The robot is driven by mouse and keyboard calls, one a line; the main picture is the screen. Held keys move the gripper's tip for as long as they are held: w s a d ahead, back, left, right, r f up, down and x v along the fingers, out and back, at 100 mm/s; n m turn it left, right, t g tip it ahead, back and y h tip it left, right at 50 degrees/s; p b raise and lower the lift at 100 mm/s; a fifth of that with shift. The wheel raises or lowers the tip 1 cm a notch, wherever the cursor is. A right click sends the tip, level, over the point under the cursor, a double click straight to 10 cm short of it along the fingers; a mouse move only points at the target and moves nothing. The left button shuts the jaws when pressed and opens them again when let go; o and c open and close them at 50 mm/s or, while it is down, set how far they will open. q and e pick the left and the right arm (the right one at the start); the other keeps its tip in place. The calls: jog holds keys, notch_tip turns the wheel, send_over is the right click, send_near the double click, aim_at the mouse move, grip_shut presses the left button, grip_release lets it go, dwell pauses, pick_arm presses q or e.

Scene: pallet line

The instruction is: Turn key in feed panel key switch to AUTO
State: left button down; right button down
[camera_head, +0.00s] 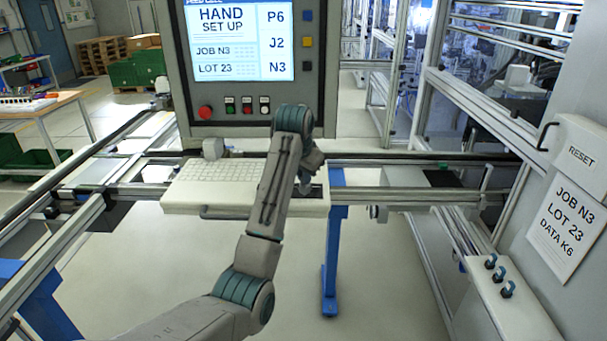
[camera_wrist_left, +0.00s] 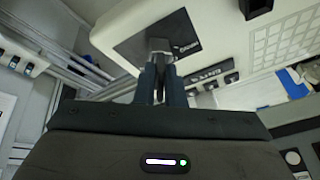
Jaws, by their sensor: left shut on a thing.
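The feed panel (camera_head: 325,100) stands ahead, and its screen (camera_head: 237,40) reads HAND SET UP, JOB N3, LOT 23, P6, J2 and N3. My left gripper (camera_head: 318,184) is at the right end of the keyboard shelf (camera_head: 185,194), and its hand hides most of that end. In the left wrist view the left gripper (camera_wrist_left: 160,68) is shut on a grey piece, seemingly the key (camera_wrist_left: 158,46). This sits over a dark plate (camera_wrist_left: 190,27) with small white lettering I cannot read. Which way the key points is unclear. My right gripper is in neither view.
A red button (camera_head: 205,112) and a row of small buttons (camera_head: 247,104) are below the screen. The keyboard (camera_head: 217,172) lies left of my arm. Rails (camera_head: 430,196) run to the right. A RESET cabinet (camera_head: 575,150) with a paper sheet (camera_head: 567,227) stands at the right.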

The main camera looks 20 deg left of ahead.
pick_arm(q)
jog(key=m, duration=0.1)
jog(key=m+h, duration=0.1)
jog(key=m, duration=0.1)
jog(key=shift+w+a+r, duration=0.1)
jog(key=shift+a, duration=0.25)
jog(key=m, duration=0.1)
jog(key=m+h, duration=0.1)
jog(key=m, duration=0.1)
jog(key=m+h, duration=0.1)
jog(key=shift+a+m+g, duration=0.3)
jog(key=shift+m+g, duration=0.1)
jog(key=shift+w+m+g+h, duration=0.1)
jog(key=shift+m+g+h, duration=0.3)
jog(key=shift+m, duration=0.8)
jog(key=shift+a, duration=0.1)
jog(key=shift+w+m, duration=0.1)
jog(key=shift+m, duration=0.6)
jog(key=m+g, duration=0.1)
jog(key=m, duration=0.1)
jog(key=m+g+h, duration=0.1)
jog(key=m, duration=0.1)
jog(key=shift+w+a, duration=0.15)
jog(key=c, duration=1.7)
grip_release()
jog(key=shift+o, duration=1.2)
jog(key=shift+w+f, duration=0.25)
